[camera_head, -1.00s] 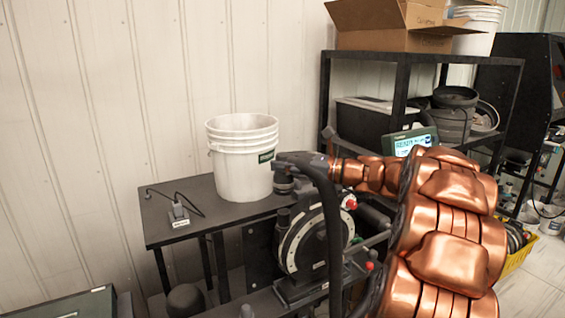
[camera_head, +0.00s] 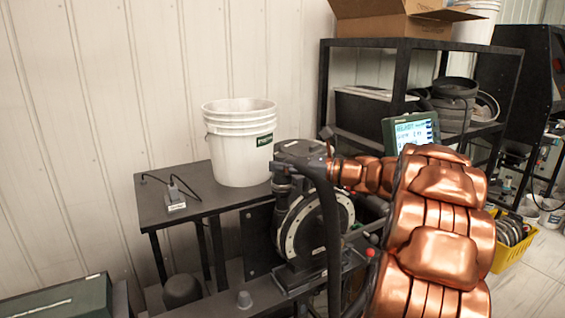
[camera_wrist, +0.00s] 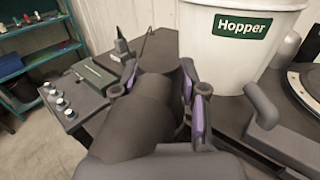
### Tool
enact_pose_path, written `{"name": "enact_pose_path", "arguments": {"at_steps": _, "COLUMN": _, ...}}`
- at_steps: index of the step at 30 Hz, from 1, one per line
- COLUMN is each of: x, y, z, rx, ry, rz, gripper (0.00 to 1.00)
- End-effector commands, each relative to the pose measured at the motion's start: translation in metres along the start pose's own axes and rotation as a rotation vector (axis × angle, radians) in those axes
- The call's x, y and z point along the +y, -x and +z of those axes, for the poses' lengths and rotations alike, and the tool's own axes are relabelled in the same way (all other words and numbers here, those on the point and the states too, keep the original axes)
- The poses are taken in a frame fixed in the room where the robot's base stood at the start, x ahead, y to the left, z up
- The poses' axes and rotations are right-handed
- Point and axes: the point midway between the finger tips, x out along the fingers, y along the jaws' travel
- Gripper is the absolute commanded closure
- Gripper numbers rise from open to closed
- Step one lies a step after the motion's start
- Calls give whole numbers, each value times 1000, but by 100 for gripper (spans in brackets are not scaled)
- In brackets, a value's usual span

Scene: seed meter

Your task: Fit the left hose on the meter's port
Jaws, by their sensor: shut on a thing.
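The seed meter (camera_head: 290,232) is a dark round housing with a pale ring, on a stand by the small table. My gripper (camera_head: 300,152) is above its top left side. In the wrist view my gripper (camera_wrist: 160,82) is shut on a thick black hose (camera_wrist: 145,115), with purple-padded fingers on both sides of it. The hose (camera_head: 331,225) hangs down in front of the meter in the head view. A dark upright stub (camera_head: 281,188) lies just below the gripper. I cannot tell whether this is the port or the hose's end, or whether they touch.
A white bucket labelled Hopper (camera_head: 238,150) stands on the dark table (camera_head: 165,203), close to my gripper. A small device with a cable (camera_head: 175,195) lies at the table's left. A shelf with a lit display (camera_head: 410,130) stands behind my arm.

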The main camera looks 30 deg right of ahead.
Motion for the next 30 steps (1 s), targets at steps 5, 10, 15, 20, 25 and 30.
{"name": "enact_pose_path", "arguments": {"at_steps": 5, "x": 0, "y": 0, "z": -10, "rx": -3, "ry": 0, "rz": 0, "gripper": 100}}
{"name": "enact_pose_path", "arguments": {"at_steps": 10, "x": 0, "y": 0, "z": -20, "rx": -1, "ry": -1, "rz": 1, "gripper": 100}}
{"name": "enact_pose_path", "arguments": {"at_steps": 15, "x": 0, "y": 0, "z": -29, "rx": -2, "ry": 0, "rz": -1, "gripper": 100}}
{"name": "enact_pose_path", "arguments": {"at_steps": 20, "x": 0, "y": 0, "z": -34, "rx": 0, "ry": 0, "rz": -1, "gripper": 100}}
{"name": "enact_pose_path", "arguments": {"at_steps": 25, "x": 0, "y": 0, "z": -34, "rx": 0, "ry": 1, "rz": -1, "gripper": 100}}
{"name": "enact_pose_path", "arguments": {"at_steps": 30, "x": 0, "y": 0, "z": -34, "rx": -1, "ry": 1, "rz": 0, "gripper": 100}}
